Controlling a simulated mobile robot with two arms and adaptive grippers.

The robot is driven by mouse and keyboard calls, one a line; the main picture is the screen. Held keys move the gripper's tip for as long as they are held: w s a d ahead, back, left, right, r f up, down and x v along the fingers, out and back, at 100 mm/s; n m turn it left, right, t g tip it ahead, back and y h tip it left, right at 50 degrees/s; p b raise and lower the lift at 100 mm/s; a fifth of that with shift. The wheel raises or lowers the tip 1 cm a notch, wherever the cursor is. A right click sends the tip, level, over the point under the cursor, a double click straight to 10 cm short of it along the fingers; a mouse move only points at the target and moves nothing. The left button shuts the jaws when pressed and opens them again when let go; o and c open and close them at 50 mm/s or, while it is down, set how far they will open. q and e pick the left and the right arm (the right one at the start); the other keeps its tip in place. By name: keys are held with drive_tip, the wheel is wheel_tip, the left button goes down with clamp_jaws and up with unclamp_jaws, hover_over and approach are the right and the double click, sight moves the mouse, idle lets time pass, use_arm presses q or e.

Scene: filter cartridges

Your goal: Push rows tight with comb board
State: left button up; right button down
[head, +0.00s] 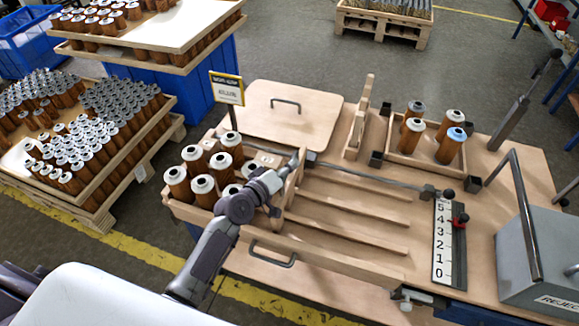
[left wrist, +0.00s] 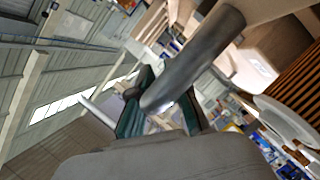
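The comb board (head: 291,190) is a pale upright wooden board across the left end of the slatted rows (head: 345,205). Several copper-brown cartridges (head: 203,188) with white tops stand to its left. Some are hidden behind my arm. My left gripper (head: 275,182) is at the comb board, its fingertips small and partly hidden. In the left wrist view, a grey round handle (left wrist: 195,60) runs from pale wood to between the green-padded fingers (left wrist: 162,112), which appear closed around it. My right gripper is not in view.
A tray (head: 403,146) holds several cartridges. A numbered scale (head: 443,243) and grey reject box (head: 540,250) are at right. The slatted rows right of the comb board are empty.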

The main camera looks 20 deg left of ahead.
use_arm(q)
clamp_jaws()
drive_tip(key=shift+a, duration=0.1)
drive_tip(key=a+b, duration=0.2)
drive_tip(key=a, duration=0.2)
drive_tip(key=a+b, duration=0.3)
drive_tip(key=a, duration=0.2)
drive_tip(key=shift+w+a+f, duration=0.15)
drive_tip(key=shift+a, duration=0.1)
drive_tip(key=o, duration=0.6)
unclamp_jaws()
drive_tip(key=v, duration=1.2)
